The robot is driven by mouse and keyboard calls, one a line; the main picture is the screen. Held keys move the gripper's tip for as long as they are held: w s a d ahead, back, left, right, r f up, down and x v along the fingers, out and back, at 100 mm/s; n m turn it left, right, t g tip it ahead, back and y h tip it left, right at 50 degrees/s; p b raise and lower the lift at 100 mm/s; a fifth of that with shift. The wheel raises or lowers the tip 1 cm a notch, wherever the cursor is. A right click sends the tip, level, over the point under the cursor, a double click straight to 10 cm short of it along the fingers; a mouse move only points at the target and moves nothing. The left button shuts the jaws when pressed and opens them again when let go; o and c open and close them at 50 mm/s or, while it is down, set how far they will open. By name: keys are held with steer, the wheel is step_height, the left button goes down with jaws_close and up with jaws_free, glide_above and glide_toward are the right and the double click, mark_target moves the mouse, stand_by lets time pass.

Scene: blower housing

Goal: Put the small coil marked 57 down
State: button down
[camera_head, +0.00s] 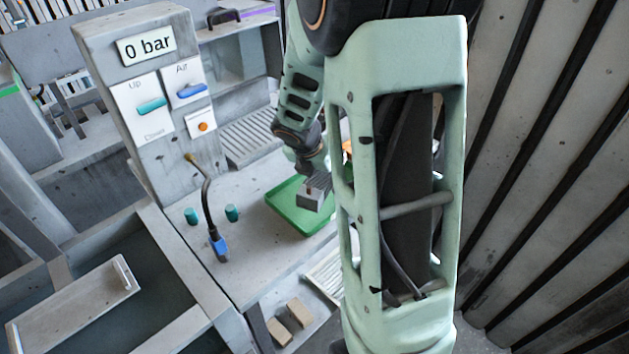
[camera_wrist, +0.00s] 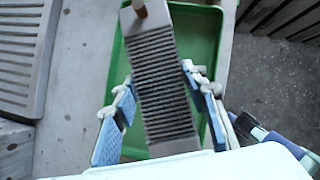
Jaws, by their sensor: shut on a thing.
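The small coil (camera_wrist: 163,85) is a grey finned block with a brownish stub at its far end. No number 57 is legible on it. My gripper (camera_wrist: 160,100) is shut on the coil, with blue-padded fingers on both sides of it. In the head view the coil (camera_head: 312,200) hangs below my wrist, over the green tray (camera_head: 283,213). In the wrist view the tray (camera_wrist: 206,45) lies beneath the coil, which covers part of its floor. I cannot tell how high the coil is above it.
Left of the tray are two teal caps (camera_head: 231,213) and a dark hose with a blue fitting (camera_head: 219,247) on the grey bench. A control panel (camera_head: 160,95) reading "0 bar" and a ribbed grey plate (camera_head: 250,135) stand behind. Two tan blocks (camera_head: 299,312) lie lower.

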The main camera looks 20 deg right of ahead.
mark_target(321, 181)
steer(key=shift+w+d+f+b, duration=0.1)
steer(key=shift+w+f+b, duration=0.25)
steer(key=shift+w+f, duration=0.25)
step_height(321, 181, down, 3)
steer(key=b, duration=0.3)
steer(key=shift+w+f, duration=0.15)
steer(key=shift+f, duration=0.05)
steer(key=shift+f, duration=0.2)
steer(key=c, duration=1.2)
jaws_free()
steer(key=shift+r, duration=0.1)
steer(key=shift+r, duration=0.25)
steer(key=p+v, duration=0.3)
steer(key=v, duration=0.8)
steer(key=shift+s+r, duration=0.25)
